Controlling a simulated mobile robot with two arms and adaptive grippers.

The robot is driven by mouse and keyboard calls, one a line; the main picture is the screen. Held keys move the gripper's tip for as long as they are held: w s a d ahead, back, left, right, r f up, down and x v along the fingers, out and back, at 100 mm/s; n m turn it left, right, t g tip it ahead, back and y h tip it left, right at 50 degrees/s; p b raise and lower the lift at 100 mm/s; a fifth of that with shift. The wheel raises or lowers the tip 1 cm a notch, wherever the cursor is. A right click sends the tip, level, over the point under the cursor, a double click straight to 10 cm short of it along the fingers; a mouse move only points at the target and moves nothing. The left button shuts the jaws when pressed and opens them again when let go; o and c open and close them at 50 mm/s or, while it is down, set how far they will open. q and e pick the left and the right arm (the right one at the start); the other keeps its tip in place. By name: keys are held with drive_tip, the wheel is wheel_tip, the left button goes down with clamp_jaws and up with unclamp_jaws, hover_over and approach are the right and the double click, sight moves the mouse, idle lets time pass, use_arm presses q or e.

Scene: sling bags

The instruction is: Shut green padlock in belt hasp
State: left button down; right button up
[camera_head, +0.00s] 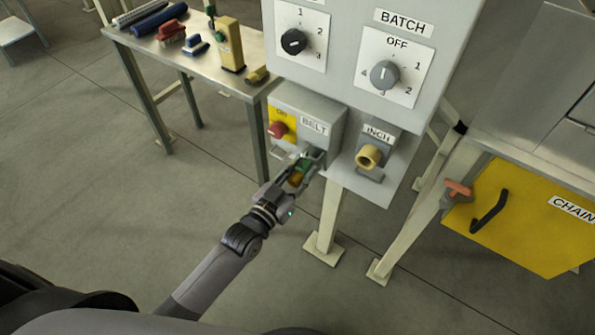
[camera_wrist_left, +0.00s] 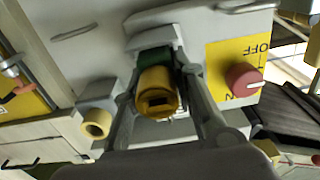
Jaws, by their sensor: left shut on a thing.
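The green padlock (camera_head: 303,166) is between the fingers of my left gripper (camera_head: 308,163), just below the grey BELT box (camera_head: 331,122). In the left wrist view the padlock shows a dark green body (camera_wrist_left: 153,56) and a brass-yellow end (camera_wrist_left: 157,92) with a dark slot facing the camera. The left gripper's fingers (camera_wrist_left: 162,78) are shut on it from both sides. The belt hasp is mostly hidden behind the padlock and fingers, so I cannot tell whether the shackle is through it or closed. My right gripper is not in view.
A red knob (camera_head: 277,130) on a yellow plate sits left of the BELT label. The yellow INCH socket (camera_head: 368,157) juts out to the right. A table (camera_head: 184,66) with brushes and a yellow block (camera_head: 230,44) stands at left. The floor below is clear.

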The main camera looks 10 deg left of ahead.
use_arm(q)
drive_tip(key=shift+w+d+r, duration=0.1)
drive_tip(key=shift+w+r, duration=0.3)
drive_tip(key=shift+r, duration=0.2)
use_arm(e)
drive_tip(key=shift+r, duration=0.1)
use_arm(q)
drive_tip(key=c, duration=1.8)
unclamp_jaws()
drive_tip(key=shift+o, duration=0.8)
drive_tip(key=shift+w+f, duration=0.15)
drive_tip(key=shift+o, duration=0.8)
drive_tip(key=shift+w+d+f, duration=0.2)
drive_tip(key=shift+w+f, duration=0.1)
drive_tip(key=shift+w, duration=0.15)
drive_tip(key=shift+o, duration=0.7)
drive_tip(key=shift+w+d+f, duration=0.15)
drive_tip(key=shift+w+f, duration=0.05)
drive_tip(key=shift+w, duration=0.1)
drive_tip(key=shift+o, duration=0.5)
drive_tip(key=shift+d, duration=0.15)
drive_tip(key=shift+s+r, duration=0.1)
drive_tip(key=shift+s, duration=0.15)
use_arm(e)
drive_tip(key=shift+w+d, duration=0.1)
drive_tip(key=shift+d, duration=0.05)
use_arm(q)
drive_tip(key=shift+o, duration=0.3)
